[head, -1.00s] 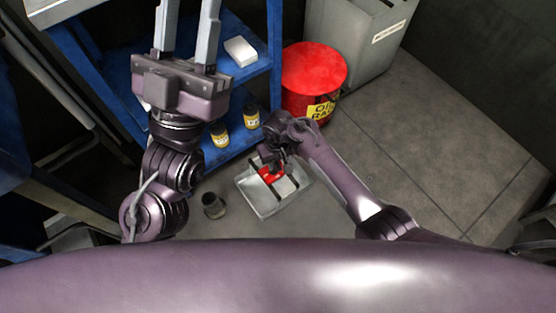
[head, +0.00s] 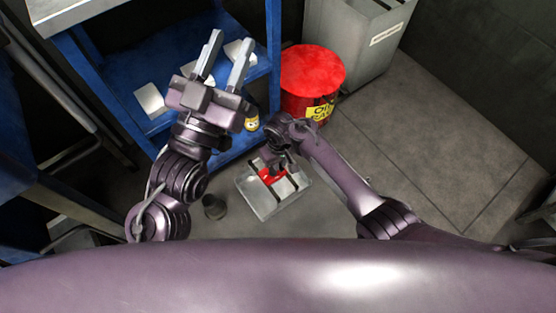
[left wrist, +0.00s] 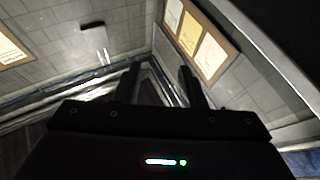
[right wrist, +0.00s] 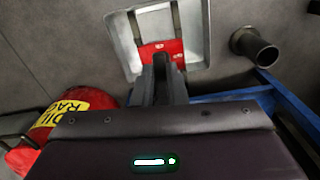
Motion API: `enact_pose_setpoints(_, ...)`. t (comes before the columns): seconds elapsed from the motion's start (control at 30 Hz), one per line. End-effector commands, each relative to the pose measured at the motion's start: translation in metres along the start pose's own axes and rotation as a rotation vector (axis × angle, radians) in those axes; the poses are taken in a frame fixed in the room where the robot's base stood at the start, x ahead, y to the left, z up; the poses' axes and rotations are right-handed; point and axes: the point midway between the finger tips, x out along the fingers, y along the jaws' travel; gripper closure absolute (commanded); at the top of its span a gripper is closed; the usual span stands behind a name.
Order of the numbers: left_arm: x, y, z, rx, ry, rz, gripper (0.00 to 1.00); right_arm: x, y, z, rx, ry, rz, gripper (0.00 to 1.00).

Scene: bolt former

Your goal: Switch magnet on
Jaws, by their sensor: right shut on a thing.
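A red block (head: 272,175) with small light marks lies in a shallow grey tray (head: 262,207) on the floor. It also shows in the right wrist view (right wrist: 162,47), in front of my fingertips. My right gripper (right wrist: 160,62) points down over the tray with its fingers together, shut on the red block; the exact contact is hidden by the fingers. I cannot make out which part is a magnet switch. My left gripper (head: 224,55) is raised, open and empty, in front of the blue shelf. Its two fingers stand apart in the left wrist view (left wrist: 159,82).
The blue shelf (head: 205,140) holds white boxes and a small yellow-labelled bottle (head: 252,122). A red drum (head: 312,72) and a grey bin (head: 350,40) stand behind the tray. A dark cup (head: 214,207) stands left of the tray. The floor at right is clear.

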Motion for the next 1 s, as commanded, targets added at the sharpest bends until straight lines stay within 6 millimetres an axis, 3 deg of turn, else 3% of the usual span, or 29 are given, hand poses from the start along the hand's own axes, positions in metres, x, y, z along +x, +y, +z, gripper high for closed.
enact_pose_setpoints(0.1, -0.006, 0.001, 0.032, -0.007, -0.158, -0.001, 0.64, -0.002, 0.003, 0.0, -0.059, 0.0, 0.001, 1.0)
enact_pose_setpoints(0.3, -0.018, 0.003, 0.064, -0.014, -0.315, -0.001, 0.64, -0.001, 0.006, 0.0, -0.124, 0.0, 0.0, 1.0)
enact_pose_setpoints(0.67, -0.02, 0.003, 0.069, -0.015, -0.337, -0.001, 0.64, 0.0, 0.007, 0.0, -0.134, 0.0, 0.0, 1.0)
enact_pose_setpoints(0.7, -0.02, 0.003, 0.069, -0.015, -0.337, -0.001, 0.64, 0.0, 0.006, 0.0, -0.134, 0.0, 0.0, 0.84)
enact_pose_setpoints(0.83, -0.02, 0.003, 0.069, -0.015, -0.336, -0.001, 0.64, 0.0, 0.006, 0.0, -0.133, 0.0, 0.0, 0.67)
enact_pose_setpoints(1.0, -0.02, 0.003, 0.069, -0.015, -0.335, -0.001, 0.64, 0.0, 0.006, 0.0, -0.133, 0.0, 0.0, 0.65)
